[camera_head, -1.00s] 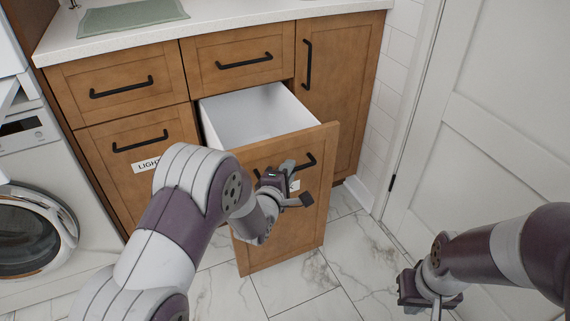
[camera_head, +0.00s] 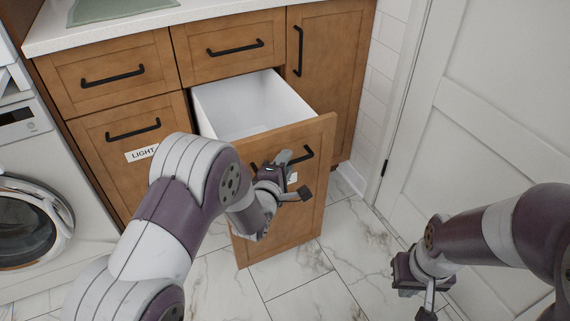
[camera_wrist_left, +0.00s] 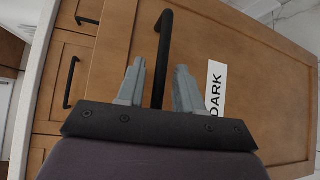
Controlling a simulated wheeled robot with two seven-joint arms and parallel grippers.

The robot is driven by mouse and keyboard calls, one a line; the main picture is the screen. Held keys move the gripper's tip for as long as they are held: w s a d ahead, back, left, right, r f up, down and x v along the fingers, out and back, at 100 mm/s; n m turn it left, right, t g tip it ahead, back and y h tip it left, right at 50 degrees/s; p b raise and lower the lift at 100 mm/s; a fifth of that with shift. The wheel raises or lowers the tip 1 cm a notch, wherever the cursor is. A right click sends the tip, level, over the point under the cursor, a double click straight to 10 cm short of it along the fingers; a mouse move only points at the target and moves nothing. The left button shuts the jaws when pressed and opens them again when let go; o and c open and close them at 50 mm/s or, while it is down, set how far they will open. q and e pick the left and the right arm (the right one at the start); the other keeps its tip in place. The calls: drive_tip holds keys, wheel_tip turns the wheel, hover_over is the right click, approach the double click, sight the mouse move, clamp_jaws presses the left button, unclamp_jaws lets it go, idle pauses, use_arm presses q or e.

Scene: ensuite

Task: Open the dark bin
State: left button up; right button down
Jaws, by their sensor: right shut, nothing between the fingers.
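The dark bin is the pulled-out wooden drawer with a white liner (camera_head: 240,107) and a tall brown front panel (camera_head: 290,222). Its black bar handle (camera_head: 308,155) is partly hidden by my left gripper. In the left wrist view, the handle (camera_wrist_left: 163,40) runs between the two grey fingers, with a gap on each side, beside the DARK label (camera_wrist_left: 214,90). My left gripper (camera_head: 290,172) is open around the handle at the front panel. My right gripper (camera_head: 425,295) is shut and empty, low at the right, apart from the drawer.
A closed LIGHT bin front (camera_head: 110,170) is left of the open drawer, with closed drawers above. A washing machine (camera_head: 30,220) stands at the far left. A white door (camera_head: 480,120) is at the right. Marble floor (camera_head: 350,235) is clear between drawer and door.

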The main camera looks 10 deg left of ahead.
use_arm(q)
drive_tip(key=shift+s+r+p, duration=0.2)
drive_tip(key=shift+s+p, duration=0.1)
drive_tip(key=shift+s, duration=0.05)
drive_tip(key=p+v, duration=0.3)
drive_tip(key=v, duration=0.9)
drive_tip(key=shift+f+p, duration=0.15)
drive_tip(key=shift+p, duration=0.15)
